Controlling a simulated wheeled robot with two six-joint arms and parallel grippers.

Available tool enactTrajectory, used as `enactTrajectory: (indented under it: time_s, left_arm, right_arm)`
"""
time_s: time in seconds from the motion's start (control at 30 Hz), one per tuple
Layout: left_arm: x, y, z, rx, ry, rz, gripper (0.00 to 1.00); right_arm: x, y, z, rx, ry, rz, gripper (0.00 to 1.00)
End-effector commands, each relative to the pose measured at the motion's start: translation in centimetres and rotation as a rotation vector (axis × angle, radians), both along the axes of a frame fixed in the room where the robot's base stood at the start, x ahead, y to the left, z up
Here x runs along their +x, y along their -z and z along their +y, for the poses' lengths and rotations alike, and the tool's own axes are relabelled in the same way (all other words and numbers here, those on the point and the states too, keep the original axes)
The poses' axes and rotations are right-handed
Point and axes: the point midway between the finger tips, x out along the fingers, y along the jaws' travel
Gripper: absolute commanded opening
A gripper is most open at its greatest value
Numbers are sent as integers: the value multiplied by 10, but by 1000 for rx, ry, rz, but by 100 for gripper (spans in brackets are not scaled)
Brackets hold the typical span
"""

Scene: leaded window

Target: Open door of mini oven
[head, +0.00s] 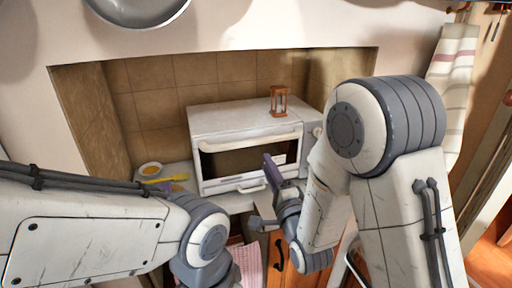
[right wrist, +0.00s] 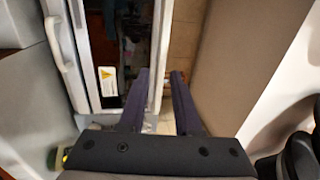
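The white mini oven (head: 235,122) stands on the counter in the tiled alcove in the head view. That view also shows a white handle (right wrist: 62,60) left of the fingers and dark glass with a warning label. My left arm shows, but its fingers do not.
A small brown hourglass-like object (head: 278,101) stands on top of the oven. A small orange-filled bowl (head: 150,169) and a yellow utensil (head: 168,179) lie on the counter left of it. A metal pan (head: 140,8) hangs above. Wooden cabinet doors are below.

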Motion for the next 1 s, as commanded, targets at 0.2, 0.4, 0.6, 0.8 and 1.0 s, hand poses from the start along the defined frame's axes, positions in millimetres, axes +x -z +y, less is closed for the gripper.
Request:
enactTrajectory:
  time_s: [0.2,0.4,0.6,0.8,1.0]
  left_arm:
    - [0,-14,0,0,0,0,50]
    - [0,-29,0,0,0,0,50]
    - [0,-37,0,0,0,0,50]
    - [0,-39,0,0,0,0,50]
    - [0,-38,0,0,0,0,50]
  right_arm:
    - [25,-11,8,11,-1,-8,32]
    - [61,-18,20,9,-1,-8,32]
    - [87,-22,28,8,-1,-7,32]
    - [96,-22,31,7,-1,-7,32]
    - [96,-22,31,7,-1,-7,32]
